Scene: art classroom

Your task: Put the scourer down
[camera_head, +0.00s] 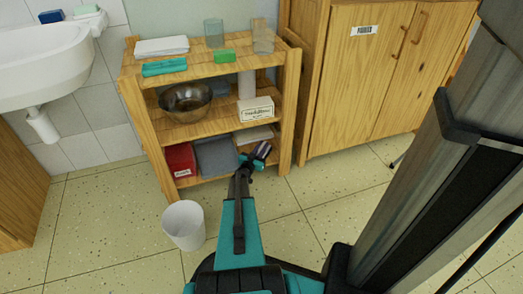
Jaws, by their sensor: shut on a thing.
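My gripper (257,161) is at the end of my teal arm, in front of the lower part of a wooden shelf unit (150,131). It is shut on a small dark thing with a pale edge, which I take to be the scourer (263,149). The scourer appears in front of the bottom compartment, at its right side. The gripper hides part of it, and it is too small to tell whether it touches the shelf.
The top shelf holds a teal cloth (165,67), a green block (225,57), white towels (161,46) and two glass vessels. A metal bowl (186,102) and white box (256,109) stand below. A white bin (184,226) is on the floor; a cupboard (365,75) stands right.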

